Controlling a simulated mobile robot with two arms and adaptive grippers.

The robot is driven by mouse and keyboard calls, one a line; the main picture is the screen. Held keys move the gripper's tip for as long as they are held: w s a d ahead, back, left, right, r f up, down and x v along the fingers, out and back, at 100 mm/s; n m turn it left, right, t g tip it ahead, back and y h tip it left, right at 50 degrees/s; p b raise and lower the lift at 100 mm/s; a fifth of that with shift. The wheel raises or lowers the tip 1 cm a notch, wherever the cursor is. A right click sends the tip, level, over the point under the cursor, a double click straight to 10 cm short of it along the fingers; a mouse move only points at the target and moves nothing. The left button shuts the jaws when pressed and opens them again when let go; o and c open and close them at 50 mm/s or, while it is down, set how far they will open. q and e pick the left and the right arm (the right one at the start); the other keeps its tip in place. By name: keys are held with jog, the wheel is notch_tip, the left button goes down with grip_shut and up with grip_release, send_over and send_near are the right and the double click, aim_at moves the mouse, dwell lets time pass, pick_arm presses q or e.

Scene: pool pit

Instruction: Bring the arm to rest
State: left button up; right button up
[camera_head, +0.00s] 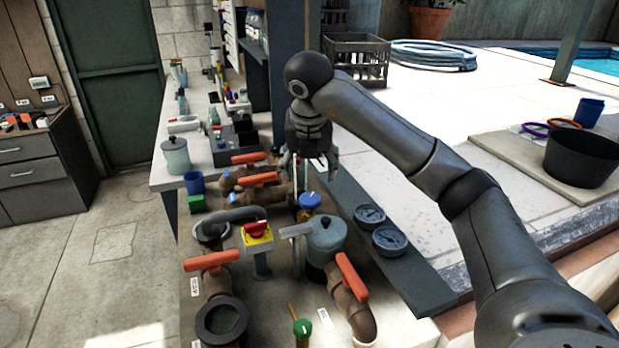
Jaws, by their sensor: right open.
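My right arm comes in from the lower right and reaches up over the bench. Its gripper (306,172) points down, open, above the pipework near a blue-capped part (310,201). I see nothing held between its fingers; the fingertips are small and partly lost against the pipes behind. My left arm and left gripper do not show.
Below the gripper stand pipes with orange-handled valves (212,261), a red-and-yellow switch (257,231), a grey-green pot (327,236) and round gauges (389,241). A black crate (355,62) stands behind. A black bucket (582,158) is at right. Open floor lies left.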

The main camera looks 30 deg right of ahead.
jog(key=shift+s+r, duration=0.1)
jog(key=shift+r, duration=0.15)
dwell(0.3)
